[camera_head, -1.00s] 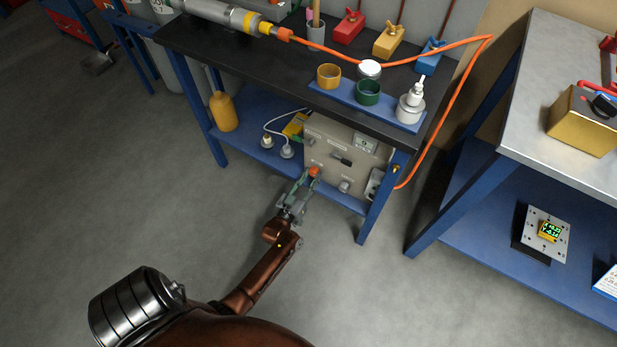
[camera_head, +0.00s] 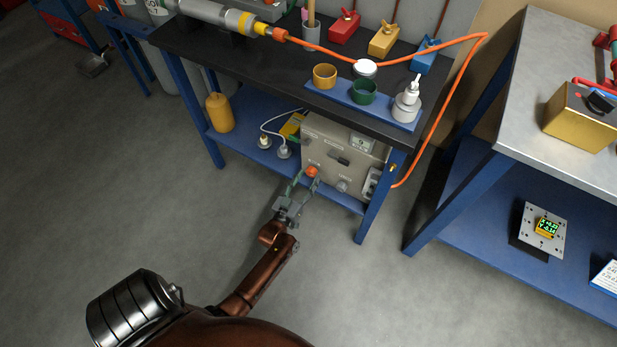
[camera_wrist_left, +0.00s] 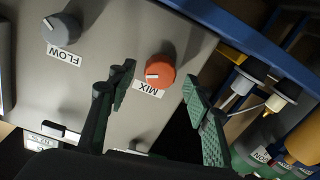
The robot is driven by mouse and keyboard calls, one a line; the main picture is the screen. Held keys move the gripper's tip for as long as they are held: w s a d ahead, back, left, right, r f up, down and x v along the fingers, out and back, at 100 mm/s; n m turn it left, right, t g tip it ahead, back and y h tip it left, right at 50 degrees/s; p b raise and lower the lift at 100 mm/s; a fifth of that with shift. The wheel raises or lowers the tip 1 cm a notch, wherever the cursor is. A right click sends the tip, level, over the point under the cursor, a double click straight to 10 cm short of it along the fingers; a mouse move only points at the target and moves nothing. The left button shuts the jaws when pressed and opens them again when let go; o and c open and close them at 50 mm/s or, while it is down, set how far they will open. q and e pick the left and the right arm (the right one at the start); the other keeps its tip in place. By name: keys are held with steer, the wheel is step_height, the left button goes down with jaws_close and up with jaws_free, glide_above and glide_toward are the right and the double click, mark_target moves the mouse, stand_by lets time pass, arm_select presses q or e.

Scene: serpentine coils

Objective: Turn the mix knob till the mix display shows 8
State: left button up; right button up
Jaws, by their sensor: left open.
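The orange mix knob (camera_wrist_left: 160,70) sits on a grey panel above its MIX label (camera_wrist_left: 148,90) in the left wrist view. In the head view the knob (camera_head: 312,171) is at the lower left of the beige box (camera_head: 325,131) under the dark bench. My left gripper (camera_wrist_left: 158,90) is open, its green-padded fingers apart and empty. The knob shows between and beyond the fingertips, with no visible contact. In the head view the left gripper (camera_head: 304,188) is just in front of the knob. A small display (camera_head: 359,142) is at the box's upper right; its reading is too small to tell. My right gripper is out of view.
A grey FLOW knob (camera_wrist_left: 62,28) is on the same panel. White plugs (camera_head: 283,151) and a yellow bottle (camera_head: 220,112) are left of the box on the blue shelf. A blue bench leg (camera_head: 378,203) stands right of the box. The floor in front is clear.

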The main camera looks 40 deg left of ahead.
arm_select(q)
steer(key=v, duration=1.1)
steer(key=shift+w+r, duration=0.1)
